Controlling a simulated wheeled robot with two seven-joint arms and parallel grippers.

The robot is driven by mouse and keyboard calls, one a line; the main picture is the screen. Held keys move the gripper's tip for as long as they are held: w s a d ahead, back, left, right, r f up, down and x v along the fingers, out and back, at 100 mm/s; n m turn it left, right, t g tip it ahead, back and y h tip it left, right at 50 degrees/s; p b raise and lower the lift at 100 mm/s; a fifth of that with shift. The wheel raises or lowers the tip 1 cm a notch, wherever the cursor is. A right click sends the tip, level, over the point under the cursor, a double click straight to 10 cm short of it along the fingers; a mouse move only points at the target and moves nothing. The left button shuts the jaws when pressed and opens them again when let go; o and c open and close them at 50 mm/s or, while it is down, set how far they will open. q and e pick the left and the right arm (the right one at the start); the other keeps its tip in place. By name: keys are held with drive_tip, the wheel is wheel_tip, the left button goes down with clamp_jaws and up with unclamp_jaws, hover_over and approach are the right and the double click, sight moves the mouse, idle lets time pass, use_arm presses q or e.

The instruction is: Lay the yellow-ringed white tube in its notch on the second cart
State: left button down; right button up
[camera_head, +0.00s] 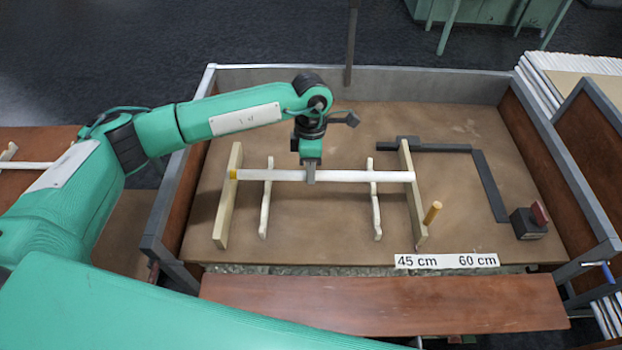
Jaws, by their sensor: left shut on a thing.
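The white tube (345,176) has a yellow ring (233,174) at its left end. It lies level across the cart (480,225), spanning from the left wooden rail (226,205) to the right wooden rail (413,205). My left gripper (309,176) is shut on the tube near its middle from above. Two pale notched supports, one at left (266,205) and one at right (375,205), stand under or beside the tube. I cannot tell whether the tube rests in the notches or hangs just above them. My right gripper is not in view.
A wooden peg (432,212) stands right of the right rail. A dark angled bar (485,180) and a small dark block with a red top (530,222) are on the right. A label strip (446,261) reads 45 cm and 60 cm. Raised walls edge the cart.

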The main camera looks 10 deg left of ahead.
use_arm(q)
wheel_tip(320, 180, down, 5)
drive_tip(key=shift+r, duration=0.2)
drive_tip(key=shift+f, duration=0.35)
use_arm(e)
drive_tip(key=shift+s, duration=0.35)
use_arm(q)
drive_tip(key=shift+f, duration=0.1)
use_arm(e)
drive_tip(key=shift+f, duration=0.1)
use_arm(q)
drive_tip(key=shift+f, duration=0.3)
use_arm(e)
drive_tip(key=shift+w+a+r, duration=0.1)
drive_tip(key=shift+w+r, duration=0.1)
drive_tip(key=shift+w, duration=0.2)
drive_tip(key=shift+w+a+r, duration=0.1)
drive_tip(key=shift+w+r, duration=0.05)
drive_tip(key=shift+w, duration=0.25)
use_arm(q)
drive_tip(key=shift+f+b, duration=0.1)
drive_tip(key=shift+b, duration=0.2)
